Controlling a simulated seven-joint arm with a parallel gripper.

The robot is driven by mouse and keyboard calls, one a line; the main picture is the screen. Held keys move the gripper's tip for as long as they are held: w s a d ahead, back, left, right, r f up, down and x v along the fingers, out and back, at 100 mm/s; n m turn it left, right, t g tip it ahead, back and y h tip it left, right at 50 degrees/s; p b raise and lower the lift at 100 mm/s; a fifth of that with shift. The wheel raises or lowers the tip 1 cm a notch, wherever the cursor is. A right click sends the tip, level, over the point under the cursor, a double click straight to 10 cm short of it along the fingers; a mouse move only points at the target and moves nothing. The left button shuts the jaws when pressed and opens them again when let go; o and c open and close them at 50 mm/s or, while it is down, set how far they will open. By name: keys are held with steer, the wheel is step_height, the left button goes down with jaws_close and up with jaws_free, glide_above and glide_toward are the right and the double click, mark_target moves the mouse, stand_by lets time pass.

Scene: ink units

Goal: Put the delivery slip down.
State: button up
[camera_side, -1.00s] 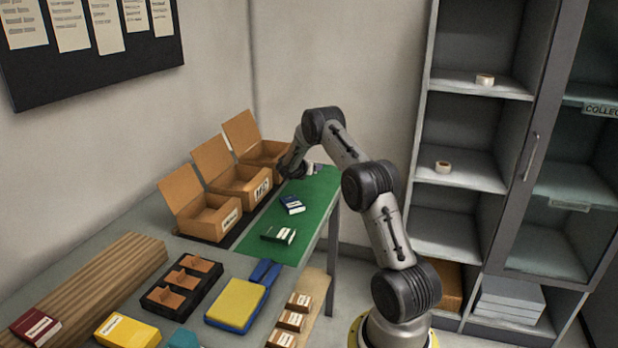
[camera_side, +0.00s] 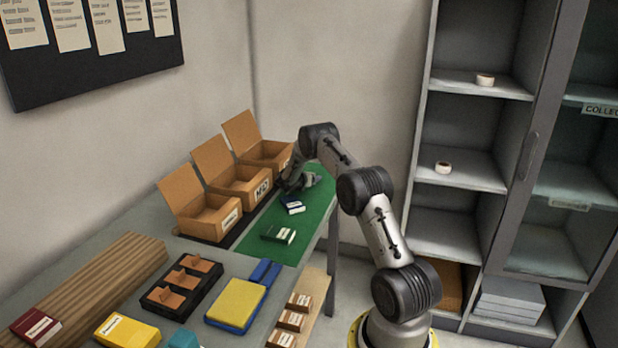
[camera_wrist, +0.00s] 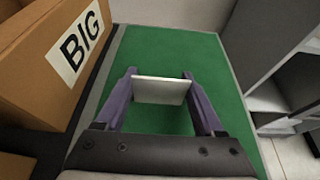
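The delivery slip (camera_wrist: 160,90) is a thin white piece between the two purple fingertips of my gripper (camera_wrist: 160,84) in the wrist view. The fingers meet its left and right edges. It is over the green mat (camera_wrist: 180,50); I cannot tell whether it touches the mat. In the side view my gripper (camera_side: 303,184) is low over the far part of the green mat (camera_side: 262,240), beside the open boxes. The slip cannot be made out clearly there.
Open cardboard boxes (camera_side: 205,222) line the mat's left side; one labelled BIG (camera_wrist: 40,70) is close in the wrist view. A shelf cabinet (camera_side: 470,110) stands right.

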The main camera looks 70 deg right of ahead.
steer(key=o, duration=0.3)
steer(key=shift+o, duration=0.2)
steer(key=shift+r, duration=0.25)
steer(key=v, duration=1.1)
steer(key=shift+a, duration=0.4)
steer(key=s+a+r+m+y, duration=0.25)
steer(key=a+r+m, duration=0.25)
steer(key=a+r, duration=0.45)
steer(key=s+a+r+m+y, duration=0.2)
steer(key=s+a+r+m, duration=0.35)
steer(key=a, duration=0.65)
steer(key=s+a+r+m+t+y, duration=0.1)
steer(key=s+a, duration=0.5)
steer(key=a, duration=0.7)
steer(key=s+a+r+m+t+y, duration=0.1)
steer(key=s+a+m+t+y, duration=0.3)
steer(key=a, duration=0.9)
steer(key=s+m+y, duration=0.2)
steer(key=y, duration=0.2)
steer(key=shift+s+a+t, duration=0.3)
steer(key=shift+a, duration=0.05)
